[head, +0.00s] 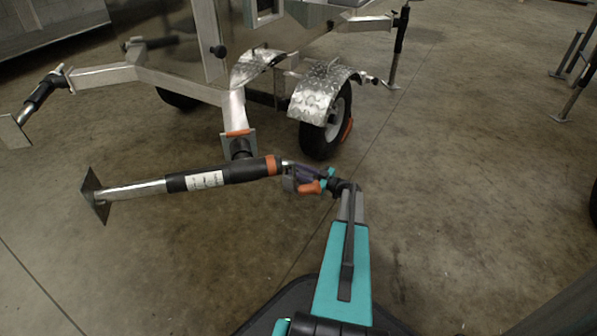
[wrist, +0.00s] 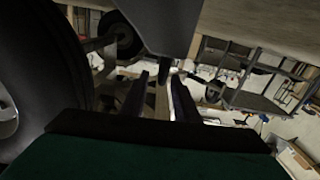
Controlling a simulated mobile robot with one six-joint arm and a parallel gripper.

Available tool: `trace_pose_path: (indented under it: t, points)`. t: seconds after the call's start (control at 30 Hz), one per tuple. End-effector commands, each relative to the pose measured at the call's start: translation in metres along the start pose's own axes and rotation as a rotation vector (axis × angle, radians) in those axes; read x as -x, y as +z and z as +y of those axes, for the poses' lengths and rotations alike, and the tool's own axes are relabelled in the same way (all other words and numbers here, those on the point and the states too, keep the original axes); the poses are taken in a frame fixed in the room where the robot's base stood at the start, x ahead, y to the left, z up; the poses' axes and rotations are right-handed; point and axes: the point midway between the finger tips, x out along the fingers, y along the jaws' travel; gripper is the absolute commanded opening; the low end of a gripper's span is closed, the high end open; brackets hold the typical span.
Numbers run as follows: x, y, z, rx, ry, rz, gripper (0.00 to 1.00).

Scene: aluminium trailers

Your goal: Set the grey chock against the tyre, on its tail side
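The tyre (head: 322,134) stands on the floor under a chequered silver mudguard on the trailer's near right side. My gripper (head: 303,177) is in front of it, close to the orange-ringed jack. A grey block, which looks like the chock (wrist: 163,28), is at my fingertips in the wrist view, its narrow end between them. The fingers (wrist: 161,85) stand apart on either side of that end and appear shut on it. A large dark tyre (wrist: 40,75) fills the left of that view. In the head view the chock is small and hard to separate from the gripper.
A trailer jack (head: 225,176) lies level just left of my gripper, with a foot plate (head: 95,194). A red piece (head: 347,129) shows beside the tyre's right side. A support leg (head: 397,50) stands behind.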

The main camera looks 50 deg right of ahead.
Motion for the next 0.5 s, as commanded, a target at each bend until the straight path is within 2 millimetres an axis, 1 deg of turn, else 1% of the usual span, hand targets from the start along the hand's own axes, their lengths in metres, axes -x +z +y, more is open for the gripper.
trace_pose_path:
  t: [0.3,0.5]
  points:
    - [0.001,-0.001,0.0,0.0,0.0,0.001,0.28]
    - [0.012,-0.002,0.001,0.0,0.001,0.0,0.28]
